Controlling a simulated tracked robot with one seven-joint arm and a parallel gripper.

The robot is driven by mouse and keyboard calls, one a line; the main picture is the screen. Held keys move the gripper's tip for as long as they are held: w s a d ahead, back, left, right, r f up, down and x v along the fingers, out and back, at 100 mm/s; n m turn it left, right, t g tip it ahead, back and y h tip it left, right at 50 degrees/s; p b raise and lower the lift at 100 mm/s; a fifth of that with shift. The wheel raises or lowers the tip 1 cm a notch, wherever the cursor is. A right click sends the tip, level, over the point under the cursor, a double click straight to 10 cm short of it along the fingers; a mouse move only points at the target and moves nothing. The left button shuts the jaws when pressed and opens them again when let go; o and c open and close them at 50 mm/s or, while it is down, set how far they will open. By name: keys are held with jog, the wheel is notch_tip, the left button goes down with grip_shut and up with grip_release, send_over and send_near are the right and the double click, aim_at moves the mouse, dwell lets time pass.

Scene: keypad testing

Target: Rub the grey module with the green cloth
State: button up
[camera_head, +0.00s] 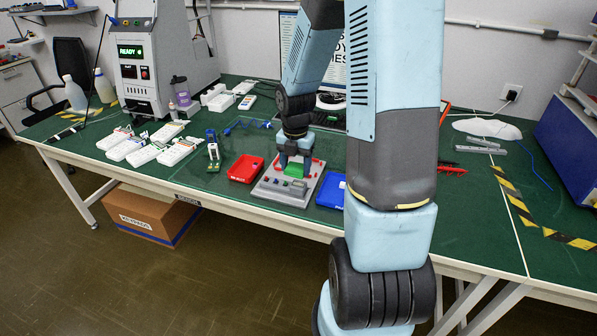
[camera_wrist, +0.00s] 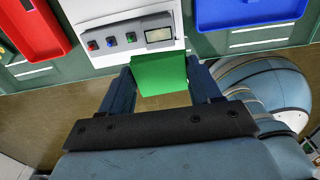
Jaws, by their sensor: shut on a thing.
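The green cloth (camera_wrist: 160,74) is pinched between the two fingers of my gripper (camera_wrist: 159,72) in the wrist view. In the head view my gripper (camera_head: 295,167) points down, and the cloth (camera_head: 293,171) shows as a small green patch at its tips. A grey module (camera_head: 304,190) lies below and around the fingers in the head view. In the wrist view, its face (camera_wrist: 120,42) has coloured buttons and a small screen, just beyond the cloth. Whether the cloth touches the module, I cannot tell.
A red tray (camera_head: 245,168) stands left of the module and a blue tray (camera_head: 329,192) right of it. Several white handheld devices (camera_head: 144,155) lie farther left on the green table. A cased machine showing READY (camera_head: 135,75) stands at the back left.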

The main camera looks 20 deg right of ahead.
jog(key=shift+r, duration=0.95)
